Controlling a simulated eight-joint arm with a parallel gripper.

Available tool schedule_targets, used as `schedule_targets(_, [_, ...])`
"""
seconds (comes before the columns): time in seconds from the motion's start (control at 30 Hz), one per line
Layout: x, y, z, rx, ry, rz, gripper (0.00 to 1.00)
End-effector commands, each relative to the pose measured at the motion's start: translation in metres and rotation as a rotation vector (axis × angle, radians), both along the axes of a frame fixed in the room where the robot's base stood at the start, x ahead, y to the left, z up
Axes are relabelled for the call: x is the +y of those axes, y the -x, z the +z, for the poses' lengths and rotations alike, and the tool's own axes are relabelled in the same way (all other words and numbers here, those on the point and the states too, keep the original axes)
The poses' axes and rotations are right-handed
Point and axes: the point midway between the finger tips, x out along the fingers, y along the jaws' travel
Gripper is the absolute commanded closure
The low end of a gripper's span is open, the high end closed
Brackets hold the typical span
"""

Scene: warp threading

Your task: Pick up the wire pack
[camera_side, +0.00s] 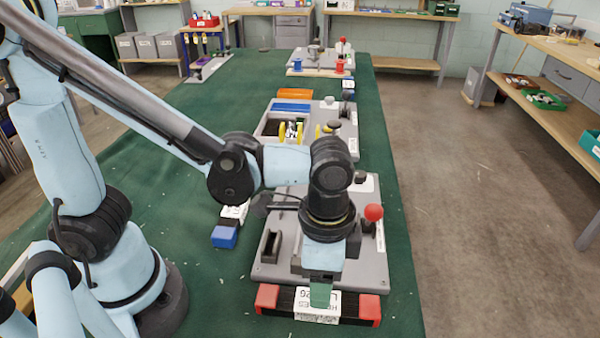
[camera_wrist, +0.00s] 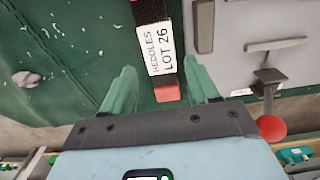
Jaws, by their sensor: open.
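The wire pack, a black bar with red ends and a white label reading HEDDLES LOT 26 (camera_side: 316,311), lies at the front edge of the grey fixture in the side view. In the wrist view the pack (camera_wrist: 163,48) runs down from the top edge, its near red end between my fingers in the picture. My gripper (camera_side: 320,291) points down over the pack, with a green finger covering part of the label. In the wrist view my gripper (camera_wrist: 160,70) is open, with one green finger on each side of the pack and gaps between. Its height above the pack is unclear.
The grey fixture (camera_side: 262,277) behind the pack carries a red ball knob (camera_side: 373,212), also in the wrist view (camera_wrist: 271,128). A blue-ended white block (camera_side: 224,237) lies to its left. More fixtures stand farther back. Green cloth (camera_side: 200,300) is clear at front left.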

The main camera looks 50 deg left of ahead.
Motion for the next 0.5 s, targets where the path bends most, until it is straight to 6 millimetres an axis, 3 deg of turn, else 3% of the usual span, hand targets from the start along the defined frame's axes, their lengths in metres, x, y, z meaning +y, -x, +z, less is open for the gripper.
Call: schedule_targets(0.5, [0.001,0.002,-0.035,-0.001,0.001,0.001,0.4])
